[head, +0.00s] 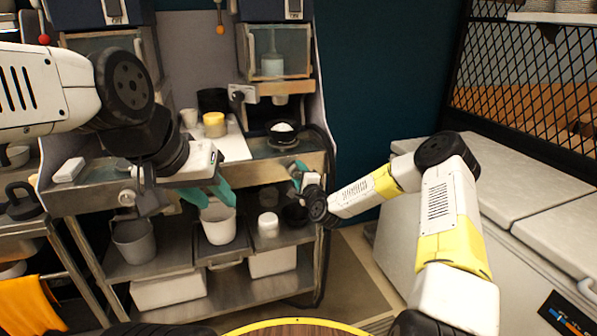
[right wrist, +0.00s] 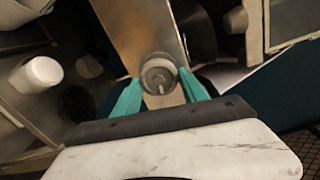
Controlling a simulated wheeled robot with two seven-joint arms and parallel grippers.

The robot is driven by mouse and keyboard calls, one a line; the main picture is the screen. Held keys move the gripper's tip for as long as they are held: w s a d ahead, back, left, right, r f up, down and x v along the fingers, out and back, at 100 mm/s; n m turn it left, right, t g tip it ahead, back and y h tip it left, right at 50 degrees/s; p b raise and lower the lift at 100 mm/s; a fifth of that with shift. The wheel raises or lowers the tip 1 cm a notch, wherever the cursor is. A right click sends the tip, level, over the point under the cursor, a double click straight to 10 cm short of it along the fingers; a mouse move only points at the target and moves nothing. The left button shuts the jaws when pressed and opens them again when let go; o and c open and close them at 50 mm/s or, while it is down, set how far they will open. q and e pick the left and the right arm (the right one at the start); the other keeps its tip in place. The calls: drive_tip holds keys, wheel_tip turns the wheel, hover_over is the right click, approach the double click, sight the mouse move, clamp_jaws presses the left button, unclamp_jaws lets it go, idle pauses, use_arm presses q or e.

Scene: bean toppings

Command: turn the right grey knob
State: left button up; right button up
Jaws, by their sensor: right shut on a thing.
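The right grey knob (right wrist: 158,75) is round, with a small stem at its centre, on the front of a metal panel in the right wrist view. My right gripper (right wrist: 158,92) has its two teal fingers on either side of the knob, shut on it. In the head view my right gripper (head: 297,174) is at the right end of the steel counter's front edge, and it hides most of the knob there. Another grey knob (head: 127,197) shows at the left of the counter front. My left gripper (head: 211,193) hangs in front of the counter, empty, its teal fingers apart.
A dispenser (head: 272,62) stands above a dark bowl with white contents (head: 282,128). The shelf below holds a white bucket (head: 218,222), a grey bucket (head: 134,242) and a white jar (head: 268,224). A white chest (head: 510,190) is at right.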

idle(0.3)
drive_tip(key=o, duration=1.3)
drive_tip(key=shift+s, duration=0.1)
drive_tip(key=v, duration=0.7)
drive_tip(key=shift+s+d, duration=0.15)
drive_tip(key=shift+s, duration=0.15)
